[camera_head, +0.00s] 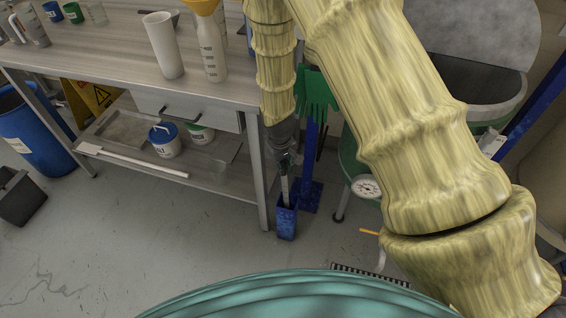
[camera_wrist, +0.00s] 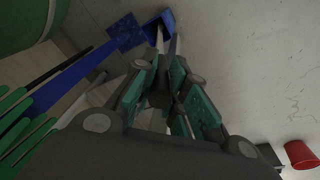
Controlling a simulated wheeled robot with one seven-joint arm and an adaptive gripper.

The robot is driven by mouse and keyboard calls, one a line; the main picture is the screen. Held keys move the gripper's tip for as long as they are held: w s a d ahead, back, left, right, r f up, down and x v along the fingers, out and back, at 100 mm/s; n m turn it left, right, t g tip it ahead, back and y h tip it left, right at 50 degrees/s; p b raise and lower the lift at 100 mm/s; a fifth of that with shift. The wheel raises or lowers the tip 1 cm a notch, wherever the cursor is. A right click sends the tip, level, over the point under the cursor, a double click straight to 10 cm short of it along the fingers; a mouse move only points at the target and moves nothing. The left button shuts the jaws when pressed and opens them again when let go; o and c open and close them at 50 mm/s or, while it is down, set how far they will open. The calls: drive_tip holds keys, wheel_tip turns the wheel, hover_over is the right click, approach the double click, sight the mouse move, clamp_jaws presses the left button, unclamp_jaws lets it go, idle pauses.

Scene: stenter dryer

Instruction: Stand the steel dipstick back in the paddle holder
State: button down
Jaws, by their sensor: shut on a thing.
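The steel dipstick (camera_head: 285,186) is a thin grey rod hanging nearly upright below my gripper (camera_head: 286,158). My gripper points down and is shut on its upper part. The paddle holder (camera_head: 287,221) is a narrow blue open-topped box on the floor beside the bench leg. The dipstick's lower end meets the holder's mouth; its tip is hidden, and I cannot tell how deep it sits. In the wrist view, the dipstick (camera_wrist: 160,40) runs from between the fingers of my gripper (camera_wrist: 166,80) to the blue holder (camera_wrist: 169,20).
A blue post with a floor plate (camera_head: 308,196) and hanging green gloves (camera_head: 317,92) stand close to the holder. The bench leg (camera_head: 261,185) is just left of it. A round gauge (camera_head: 366,188) is to the right. Floor in front is clear.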

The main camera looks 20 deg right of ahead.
drive_tip(key=shift+f, duration=0.25)
drive_tip(key=c, duration=1.3)
unclamp_jaws()
drive_tip(key=shift+c, duration=0.2)
drive_tip(key=shift+r, duration=0.1)
drive_tip(key=shift+s+a+r, duration=0.1)
drive_tip(key=shift+s+r, duration=0.1)
drive_tip(key=shift+r, duration=1.05)
drive_tip(key=shift+s+a+r, duration=0.15)
drive_tip(key=shift+r, duration=1.15)
drive_tip(key=shift+s+a+r, duration=0.1)
drive_tip(key=shift+s+r, duration=0.1)
drive_tip(key=shift+r, duration=1.05)
